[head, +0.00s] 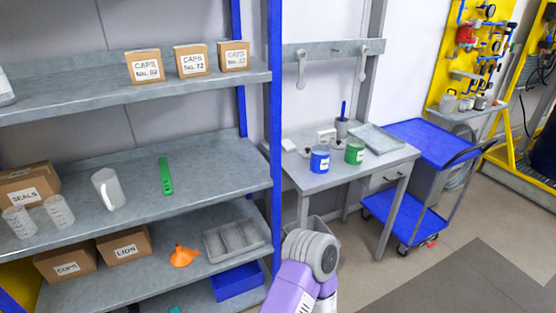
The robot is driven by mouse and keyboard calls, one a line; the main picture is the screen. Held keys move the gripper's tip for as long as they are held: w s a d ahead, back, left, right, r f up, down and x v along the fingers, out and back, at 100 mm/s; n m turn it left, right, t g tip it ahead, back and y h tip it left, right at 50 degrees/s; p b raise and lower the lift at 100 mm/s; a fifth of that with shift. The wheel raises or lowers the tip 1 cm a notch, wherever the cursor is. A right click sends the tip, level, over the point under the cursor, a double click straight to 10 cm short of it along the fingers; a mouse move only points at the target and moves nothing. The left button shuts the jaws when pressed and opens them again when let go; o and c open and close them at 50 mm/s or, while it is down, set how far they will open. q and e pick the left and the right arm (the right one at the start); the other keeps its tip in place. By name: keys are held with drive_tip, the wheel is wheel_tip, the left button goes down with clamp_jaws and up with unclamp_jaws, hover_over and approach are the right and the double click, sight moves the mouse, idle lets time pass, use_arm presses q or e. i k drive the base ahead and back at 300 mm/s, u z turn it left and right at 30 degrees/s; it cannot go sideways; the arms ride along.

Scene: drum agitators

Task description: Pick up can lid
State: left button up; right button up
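A blue can (320,159) and a green can (355,151) stand upright side by side on a grey workbench (384,164). Both have white labels. I cannot make out a separate can lid, nor whether either can has one on; the tops are too small to tell. Part of my own arm, purple with a grey joint, rises at the bottom centre in front of the shelf and below the bench. Neither of my grippers shows, so their fingers and anything in them are hidden.
A metal tray (378,138), a grey cup (342,127) and small white items (326,136) are also on the bench. A blue cart (432,141) stands right of it. A shelf rack (228,174) with boxes, jugs and a blue bin (237,282) fills the left. Floor is clear at right.

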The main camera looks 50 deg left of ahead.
sight(305, 153)
drive_tip(key=u, duration=1.35)
